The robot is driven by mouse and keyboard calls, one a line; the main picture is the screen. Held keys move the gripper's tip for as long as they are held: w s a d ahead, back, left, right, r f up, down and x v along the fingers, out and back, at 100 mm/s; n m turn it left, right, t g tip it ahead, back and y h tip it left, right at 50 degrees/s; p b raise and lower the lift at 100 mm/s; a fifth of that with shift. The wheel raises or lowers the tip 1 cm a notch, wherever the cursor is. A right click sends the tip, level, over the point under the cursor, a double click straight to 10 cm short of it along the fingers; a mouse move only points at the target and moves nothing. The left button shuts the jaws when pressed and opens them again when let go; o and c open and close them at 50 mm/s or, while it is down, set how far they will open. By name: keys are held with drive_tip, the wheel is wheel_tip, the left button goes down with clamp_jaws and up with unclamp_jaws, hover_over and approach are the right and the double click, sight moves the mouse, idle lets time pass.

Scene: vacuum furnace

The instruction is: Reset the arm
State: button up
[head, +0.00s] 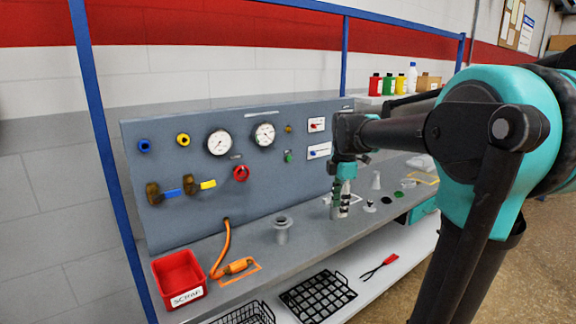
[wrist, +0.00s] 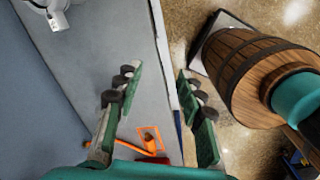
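My arm comes in from the right in the head view and bends down over the grey bench (head: 262,262). My gripper (head: 341,212) points down, low over the middle of the bench, beside a small pale fitting (head: 376,181). In the wrist view its two green fingers (wrist: 158,75) are spread apart, with only bare bench and the bench edge between them. It holds nothing. I cannot tell in the head view how far the fingertips are from the bench top.
A grey panel (head: 255,190) with gauges and valves stands behind the bench. A grey flanged fitting (head: 282,230), an orange hose handle (head: 238,267) and a red scrap bin (head: 180,278) are left of my gripper. Black wire baskets (head: 318,297) and red-handled tongs (head: 380,266) lie on the lower shelf.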

drive_tip(key=s+d+f+m+t, duration=0.3)
drive_tip(key=s+f+m, duration=1.5)
drive_tip(key=f+m, duration=0.2)
drive_tip(key=shift+s+d+f, duration=0.2)
drive_tip(key=shift+s+f, duration=0.2)
drive_tip(key=shift+f, duration=0.2)
drive_tip(key=shift+c, duration=0.4)
